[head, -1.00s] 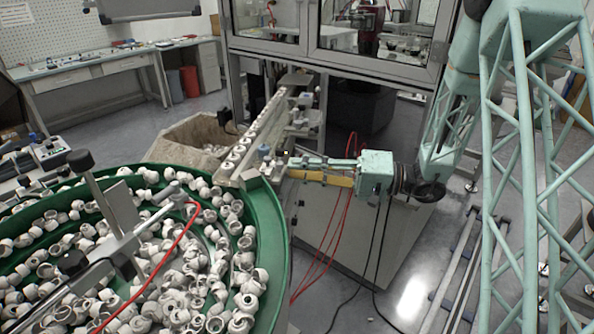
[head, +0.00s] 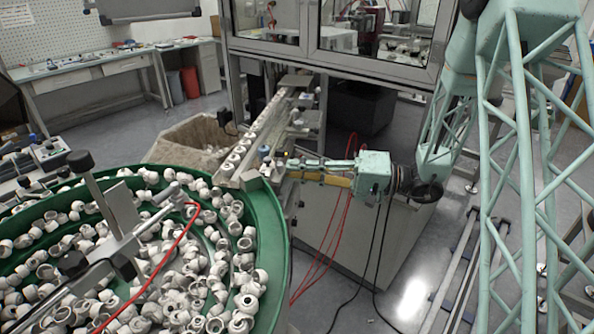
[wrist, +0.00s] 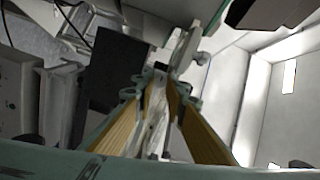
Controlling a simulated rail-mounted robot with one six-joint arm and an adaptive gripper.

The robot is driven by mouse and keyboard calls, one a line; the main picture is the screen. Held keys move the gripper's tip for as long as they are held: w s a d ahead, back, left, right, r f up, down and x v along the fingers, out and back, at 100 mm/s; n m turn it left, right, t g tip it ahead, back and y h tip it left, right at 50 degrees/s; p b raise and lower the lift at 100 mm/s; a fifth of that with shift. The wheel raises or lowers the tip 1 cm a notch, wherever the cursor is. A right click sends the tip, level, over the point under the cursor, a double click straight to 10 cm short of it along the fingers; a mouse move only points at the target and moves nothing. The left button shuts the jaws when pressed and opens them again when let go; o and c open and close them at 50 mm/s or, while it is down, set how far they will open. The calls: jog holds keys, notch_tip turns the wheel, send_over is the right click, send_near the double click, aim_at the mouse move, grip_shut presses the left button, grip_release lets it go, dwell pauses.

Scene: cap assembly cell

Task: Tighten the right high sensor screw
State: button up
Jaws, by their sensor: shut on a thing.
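My gripper (head: 284,169) reaches left to the near end of the feed rail (head: 238,158), beside the green bowl. Its long fingers with tan pads also show in the wrist view (wrist: 160,84), converging on a small dark part (wrist: 160,68) at their tips. The fingers are shut on this part, which I take to be the right high sensor screw. The fingertips hide most of it, and its thread is not visible. A small blue-grey fitting (head: 264,150) stands at the rail end, just left of the fingertips.
A green feeder bowl (head: 275,232) full of white caps fills the lower left. White caps line the rail. Red hoses (head: 336,225) and black cables hang below my gripper. A glazed cabinet (head: 340,57) stands behind.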

jog(key=shift+m, duration=0.3)
jog(key=m+p, duration=0.9)
jog(key=m, duration=0.9)
jog(key=shift+s+f, duration=0.1)
jog(key=shift+f, duration=0.05)
jog(key=shift+t, duration=0.3)
jog(key=o, duration=0.6)
jog(key=shift+c, duration=0.2)
jog(key=shift+d, duration=0.1)
